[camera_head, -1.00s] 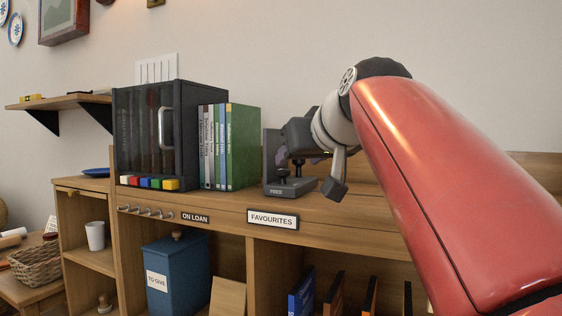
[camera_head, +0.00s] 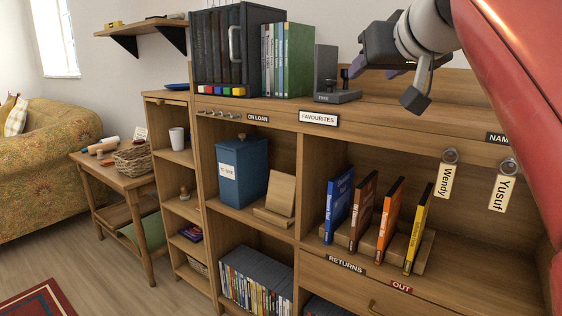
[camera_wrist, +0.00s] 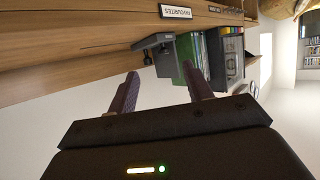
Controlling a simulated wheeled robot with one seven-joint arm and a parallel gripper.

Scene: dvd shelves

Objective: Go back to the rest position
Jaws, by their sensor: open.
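My gripper (camera_head: 388,72) is at the upper right of the head view, above the shelf top and to the right of the grey bookend (camera_head: 327,78) marked FREE. In the wrist view my gripper (camera_wrist: 163,82) shows two dark fingers spread apart with nothing between them. The bookend (camera_wrist: 153,43) and the green case (camera_wrist: 188,62) lie beyond the fingertips, apart from them. My red arm comes in from the right edge of the head view.
A black cabinet (camera_head: 236,20) and upright cases (camera_head: 285,58) stand on the shelf top (camera_head: 430,98). Below are a blue bin (camera_head: 241,183), several leaning cases, and Wendy (camera_head: 445,180) and Yusuf (camera_head: 502,192) tags. A side table (camera_head: 120,182) and sofa (camera_head: 45,150) stand left.

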